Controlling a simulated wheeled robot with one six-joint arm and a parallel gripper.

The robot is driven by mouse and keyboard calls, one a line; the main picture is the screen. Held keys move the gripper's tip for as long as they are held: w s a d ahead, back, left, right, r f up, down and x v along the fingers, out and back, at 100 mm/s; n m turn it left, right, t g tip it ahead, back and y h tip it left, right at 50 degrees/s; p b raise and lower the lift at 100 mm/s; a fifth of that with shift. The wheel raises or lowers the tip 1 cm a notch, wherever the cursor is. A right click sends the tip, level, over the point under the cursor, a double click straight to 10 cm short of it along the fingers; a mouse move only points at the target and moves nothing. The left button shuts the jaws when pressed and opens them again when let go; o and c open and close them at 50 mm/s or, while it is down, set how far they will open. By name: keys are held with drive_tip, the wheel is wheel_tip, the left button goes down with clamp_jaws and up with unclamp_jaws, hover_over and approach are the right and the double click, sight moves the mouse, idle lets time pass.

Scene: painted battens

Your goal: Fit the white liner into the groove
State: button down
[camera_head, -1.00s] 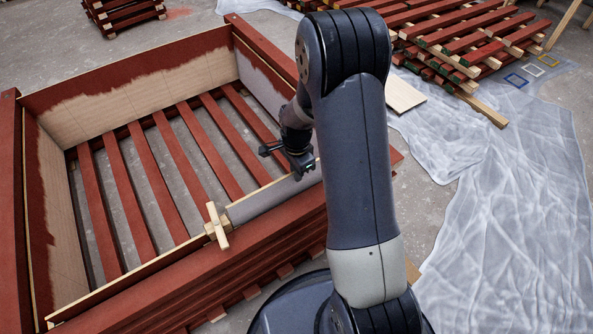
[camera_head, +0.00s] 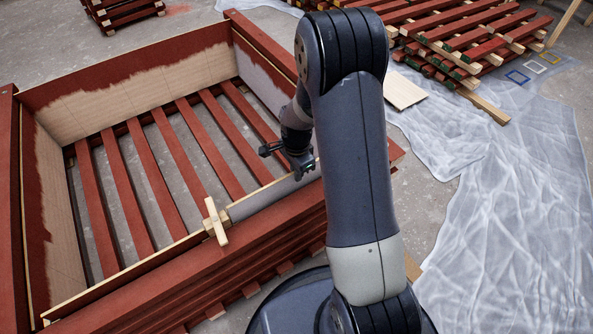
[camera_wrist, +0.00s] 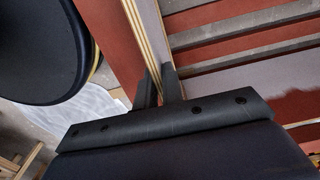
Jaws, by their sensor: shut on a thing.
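The white liner (camera_head: 262,203) shows in the head view as a pale grey strip with a tan top edge. It stands along the crate's near wall (camera_head: 270,232), between a small wooden cross piece (camera_head: 215,221) and my gripper. My gripper (camera_head: 298,174) is shut on the liner's top edge towards the right end of that wall. In the wrist view, my gripper's two fingers (camera_wrist: 160,88) straddle thin, tan-edged layers beside the red wall. The liner's lower edge is hidden behind the near wall, so I cannot tell how it sits in the groove. My arm hides its right end.
Red slats (camera_head: 170,155) cross the open crate floor. The crate's left wall (camera_head: 52,185) is partly painted. Stacked red battens (camera_head: 460,45) lie at the back right, beside a pale board (camera_head: 405,90) and plastic sheeting (camera_head: 510,190).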

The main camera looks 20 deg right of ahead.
drive_tip(key=shift+f+b, duration=1.35)
drive_tip(key=shift+f, duration=0.6)
drive_tip(key=c, duration=1.5)
unclamp_jaws()
wheel_tip(320, 180, up, 11)
drive_tip(key=p, duration=0.4)
drive_tip(key=shift+f, duration=0.1)
wheel_tip(320, 180, down, 10)
drive_tip(key=b, duration=0.3)
drive_tip(key=shift+r, duration=0.2)
